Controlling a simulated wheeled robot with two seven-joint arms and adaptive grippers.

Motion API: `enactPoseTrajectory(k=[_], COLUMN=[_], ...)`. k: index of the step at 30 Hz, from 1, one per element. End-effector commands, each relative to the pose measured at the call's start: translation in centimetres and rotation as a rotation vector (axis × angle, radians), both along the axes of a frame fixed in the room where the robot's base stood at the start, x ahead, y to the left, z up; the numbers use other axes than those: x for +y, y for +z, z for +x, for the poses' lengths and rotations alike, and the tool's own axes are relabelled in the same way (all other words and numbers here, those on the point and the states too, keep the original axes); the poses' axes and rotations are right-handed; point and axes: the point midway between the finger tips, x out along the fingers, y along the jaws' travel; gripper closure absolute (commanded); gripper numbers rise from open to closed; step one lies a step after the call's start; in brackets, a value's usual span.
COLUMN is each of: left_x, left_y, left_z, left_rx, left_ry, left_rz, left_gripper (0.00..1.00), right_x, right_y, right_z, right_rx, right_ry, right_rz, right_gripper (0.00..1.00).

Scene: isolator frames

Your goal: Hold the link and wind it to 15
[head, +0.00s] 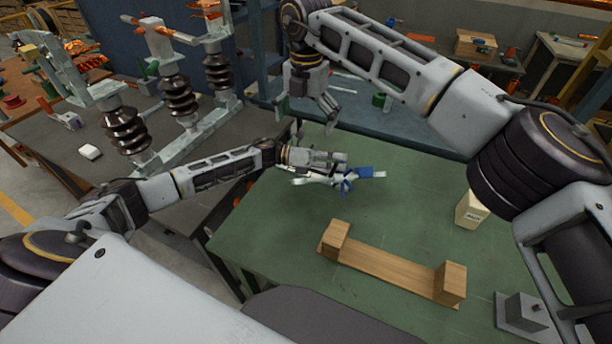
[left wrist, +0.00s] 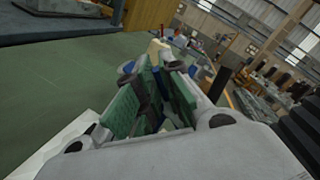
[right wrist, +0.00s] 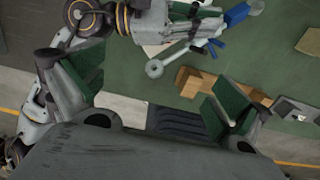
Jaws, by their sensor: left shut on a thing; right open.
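My left gripper (head: 338,165) is shut on the link (head: 368,172), a grey metal piece with blue parts, held above the green table. In the right wrist view the link (right wrist: 181,57) shows a grey rod with a ring at one end, beside the left gripper (right wrist: 200,22). In the left wrist view the left gripper's green pads (left wrist: 150,100) close around something dark; most of it is hidden. My right gripper (head: 322,106) is open and empty, above and behind the left one in the head view. No scale or reading is legible.
A wooden cradle (head: 390,272) with two end blocks lies on the green table (head: 270,235). A labelled cream box (head: 470,210) stands at the right, a grey block with a post (head: 522,310) near the front right.

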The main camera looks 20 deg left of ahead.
Motion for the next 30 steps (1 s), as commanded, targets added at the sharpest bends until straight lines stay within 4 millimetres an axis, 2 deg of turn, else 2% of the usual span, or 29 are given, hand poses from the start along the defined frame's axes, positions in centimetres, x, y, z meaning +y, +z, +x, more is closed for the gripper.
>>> enactPoseTrajectory(k=[5, 10, 24, 30], left_x=[0.0, 0.0, 0.0, 0.0], left_y=[0.3, 0.3, 0.3, 0.3], left_z=[0.1, 0.1, 0.1, 0.1], left_rx=[-0.003, -0.003, -0.003, -0.003], left_ry=[-0.001, -0.001, -0.001, -0.001], left_rz=[-0.004, -0.004, -0.004, -0.004], left_gripper=[1.00, 1.00, 1.00, 1.00], right_x=[0.0, 0.0, 0.1, 0.1], right_y=[-0.4, -1.5, -7.9, -9.6], right_z=[0.0, 0.0, 0.1, 0.2], right_rx=[0.001, 0.002, 0.003, 0.001], right_ry=[0.000, 0.000, -0.001, -0.001], right_rz=[0.001, 0.002, 0.003, 0.001], right_gripper=[0.00, 0.00, 0.00, 0.00])
